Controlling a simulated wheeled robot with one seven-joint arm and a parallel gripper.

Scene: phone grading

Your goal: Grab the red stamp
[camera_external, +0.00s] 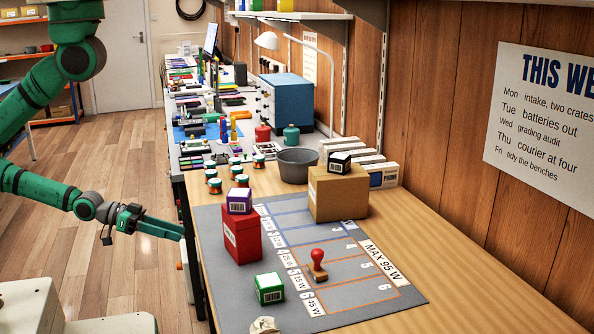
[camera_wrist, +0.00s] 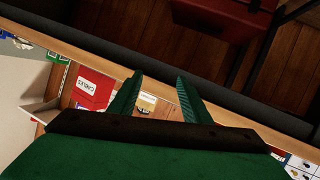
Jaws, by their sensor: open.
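The red stamp (camera_external: 317,264) stands upright on the grey mat (camera_external: 365,318), with a round red knob on top and a brown base. It is near the numbered slots at the mat's right half. My gripper (camera_external: 148,229) is at the left, out beyond the bench's left edge and well apart from the stamp. In the wrist view my gripper (camera_wrist: 158,95) shows two green fingers spread apart with nothing between them. The stamp cannot be made out in the wrist view.
A red box (camera_external: 242,240) with a purple-and-white box (camera_external: 238,202) on it stands left of the stamp. A green box (camera_external: 269,289) lies nearer the front. A cardboard box (camera_external: 338,195) with a black box (camera_external: 339,163) on it stands behind. A grey bowl (camera_external: 297,162) is farther back.

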